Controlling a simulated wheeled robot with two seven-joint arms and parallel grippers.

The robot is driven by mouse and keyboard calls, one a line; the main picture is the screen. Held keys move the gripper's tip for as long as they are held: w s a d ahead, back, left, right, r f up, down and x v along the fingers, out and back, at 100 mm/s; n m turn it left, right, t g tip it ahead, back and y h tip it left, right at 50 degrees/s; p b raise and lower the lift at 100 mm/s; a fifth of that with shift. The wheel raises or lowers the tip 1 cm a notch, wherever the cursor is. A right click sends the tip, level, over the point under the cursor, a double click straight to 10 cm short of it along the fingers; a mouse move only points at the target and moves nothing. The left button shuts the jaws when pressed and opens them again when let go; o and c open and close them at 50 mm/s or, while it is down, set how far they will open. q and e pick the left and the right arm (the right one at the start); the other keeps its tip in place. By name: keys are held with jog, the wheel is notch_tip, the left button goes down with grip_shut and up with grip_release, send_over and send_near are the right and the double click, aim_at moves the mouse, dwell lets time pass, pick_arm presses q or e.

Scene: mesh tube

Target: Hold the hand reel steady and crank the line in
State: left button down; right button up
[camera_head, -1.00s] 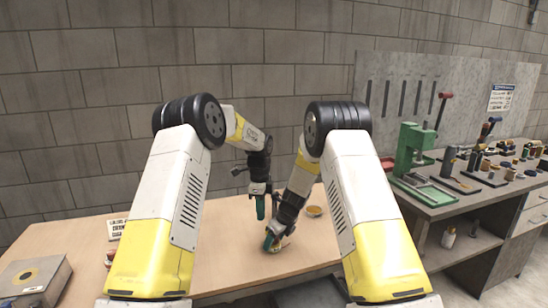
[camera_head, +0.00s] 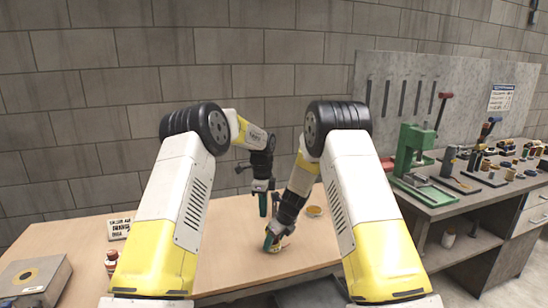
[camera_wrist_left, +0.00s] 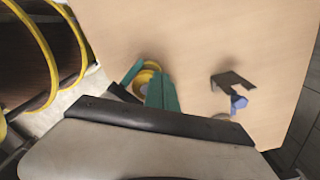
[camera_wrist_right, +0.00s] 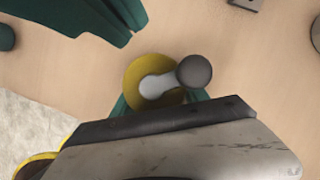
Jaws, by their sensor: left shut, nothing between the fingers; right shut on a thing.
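The hand reel (camera_wrist_right: 135,72) is a yellow disc with a pale crank arm and a dark grey round knob, at the centre of the right wrist view. My right gripper (camera_head: 269,243) is shut on it, low over the table, with its teal fingers partly behind the disc. In the head view only a bit of yellow shows beside these fingers. My left gripper (camera_head: 263,205) is shut and empty, pointing down above and behind the right one. Its teal fingers (camera_wrist_left: 162,93) partly cover a yellow round thing in the left wrist view. The line cannot be made out.
A small yellow dish-like thing (camera_head: 314,211) lies on the wooden table (camera_head: 215,235) to the right. A dark bracket with a blue part (camera_wrist_left: 234,92) shows in the left wrist view. A bottle (camera_head: 111,263), a sign (camera_head: 119,229) and a metal box (camera_head: 33,279) stand at left.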

pick_arm(q)
jog(key=shift+w+a, duration=0.1)
jog(key=shift+a, duration=0.05)
notch_tip(320, 180, up, 6)
jog(key=shift+w+a, duration=0.15)
jog(key=shift+a, duration=0.05)
dwell(0.7)
jog(key=s+a+f, duration=0.1)
jog(key=s+f, duration=0.3)
jog(key=f, duration=0.2)
dwell(0.8)
jog(key=shift+d, duration=0.55)
dwell(0.8)
